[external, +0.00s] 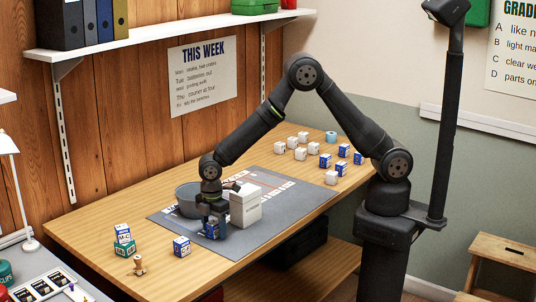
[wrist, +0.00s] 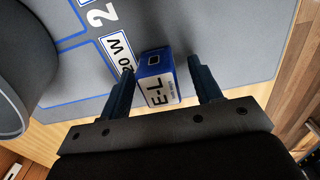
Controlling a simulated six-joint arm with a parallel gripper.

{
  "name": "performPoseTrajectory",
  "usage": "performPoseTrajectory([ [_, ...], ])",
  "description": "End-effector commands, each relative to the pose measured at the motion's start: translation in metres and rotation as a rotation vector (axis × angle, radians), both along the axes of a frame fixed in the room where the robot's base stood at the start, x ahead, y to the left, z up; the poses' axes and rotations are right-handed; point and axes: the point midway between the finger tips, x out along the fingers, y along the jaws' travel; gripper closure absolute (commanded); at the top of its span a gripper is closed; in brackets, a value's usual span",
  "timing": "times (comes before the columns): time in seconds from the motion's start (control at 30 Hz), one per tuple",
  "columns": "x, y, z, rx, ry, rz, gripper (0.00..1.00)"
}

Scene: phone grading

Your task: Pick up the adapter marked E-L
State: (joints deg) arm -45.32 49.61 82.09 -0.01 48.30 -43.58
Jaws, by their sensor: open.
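The adapter marked E-L (wrist: 160,88) is a small white and blue box. In the wrist view it lies between the two fingers of my open gripper (wrist: 160,85), with a gap at its right side and the left finger close to it. In the external view my gripper (external: 211,222) is low at the front of the grey mat, around a small blue box (external: 212,229) that its fingers partly cover. The label is not readable there.
A grey bowl (external: 187,203) and a white box (external: 246,208) stand close beside my gripper on the mat (external: 245,235). A blue and white box (external: 181,246) and a stacked pair (external: 123,240) are at the left. Several white and blue boxes (external: 301,153) stand at the far right.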

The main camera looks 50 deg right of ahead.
Motion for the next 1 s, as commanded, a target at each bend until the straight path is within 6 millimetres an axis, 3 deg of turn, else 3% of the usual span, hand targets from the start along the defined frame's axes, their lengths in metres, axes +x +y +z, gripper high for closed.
performPoseTrajectory([
  [0.17,0.000,0.000,0.000,0.000,0.000,0.000,0.44],
  [0.4,0.000,0.000,0.000,0.000,0.000,0.000,0.90],
  [0.73,0.001,0.000,0.007,0.001,-0.001,0.000,0.90],
  [1.0,0.001,0.001,0.058,0.004,-0.004,0.000,0.90],
])
